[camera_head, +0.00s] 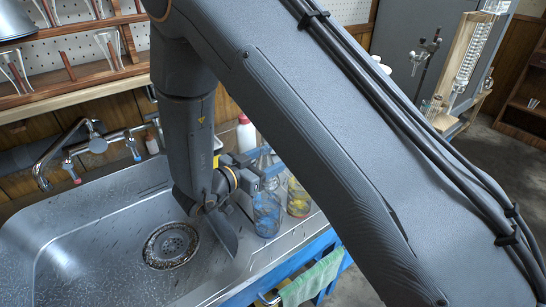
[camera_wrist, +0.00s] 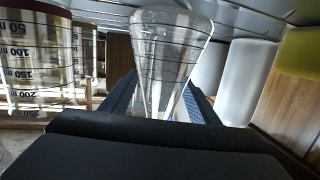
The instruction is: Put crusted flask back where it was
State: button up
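A clear conical flask (camera_wrist: 170,50) stands out between my gripper's two fingers in the wrist view, with its narrow part between the pads. In the head view my gripper (camera_head: 270,176) is beside the right rim of the sink. A glass flask (camera_head: 267,214) hangs or stands directly below the fingers, with blue showing in or through it. My gripper appears shut on its neck. I cannot make out a crust on the glass. Whether its base touches the counter is unclear.
A glass vessel with yellow and red (camera_head: 299,199) stands close on the right. A white red-capped bottle (camera_head: 245,133) is behind. The steel sink (camera_head: 95,235) lies left, with taps (camera_head: 97,144) behind it. A green towel (camera_head: 312,280) hangs in front. A graduated vessel (camera_wrist: 38,65) is near the flask.

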jog(key=shift+r, duration=0.15)
jog(key=v, duration=1.2)
